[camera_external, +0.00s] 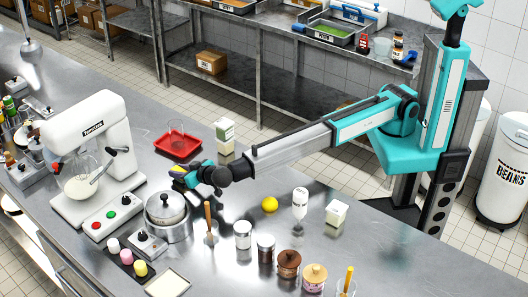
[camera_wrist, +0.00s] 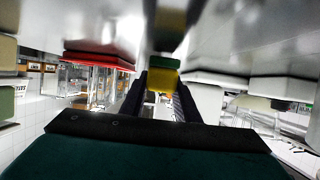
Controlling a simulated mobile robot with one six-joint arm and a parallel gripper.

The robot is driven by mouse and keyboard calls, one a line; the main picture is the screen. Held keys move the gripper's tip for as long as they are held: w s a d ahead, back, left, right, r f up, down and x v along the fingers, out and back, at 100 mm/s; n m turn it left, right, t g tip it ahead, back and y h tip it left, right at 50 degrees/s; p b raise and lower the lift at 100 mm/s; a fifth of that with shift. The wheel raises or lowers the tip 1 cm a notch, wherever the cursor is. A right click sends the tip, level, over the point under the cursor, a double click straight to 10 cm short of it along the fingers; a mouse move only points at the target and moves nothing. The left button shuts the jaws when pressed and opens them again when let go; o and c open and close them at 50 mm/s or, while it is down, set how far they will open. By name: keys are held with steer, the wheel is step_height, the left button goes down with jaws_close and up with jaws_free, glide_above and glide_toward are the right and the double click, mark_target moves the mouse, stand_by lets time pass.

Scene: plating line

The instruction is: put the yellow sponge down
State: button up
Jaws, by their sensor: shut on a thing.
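The yellow sponge (camera_wrist: 163,78), with a green layer, sits between the two fingers of my gripper (camera_wrist: 160,98) in the wrist view, which appears upside down. My gripper is shut on it. In the outside view the sponge (camera_external: 177,169) shows as a small yellow patch at the tip of my gripper (camera_external: 181,175), partly hidden by the fingers. It is low over the steel counter (camera_external: 225,275), and its blurred reflection shows in the wrist view. I cannot tell whether it touches the counter.
A red tray (camera_external: 166,148) with a clear glass (camera_external: 177,130) lies just behind my gripper. A carton (camera_external: 225,136) stands behind right. A mixer (camera_external: 103,135) and a lidded pot (camera_external: 168,212) stand left and in front. A yellow ball (camera_external: 269,204) lies right.

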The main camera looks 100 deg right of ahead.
steer(key=shift+f, duration=0.35)
steer(key=shift+f, duration=0.15)
steer(key=o, duration=1)
steer(key=shift+r, duration=0.2)
steer(key=b+v, duration=0.2)
steer(key=v, duration=1)
steer(key=shift+b, duration=0.4)
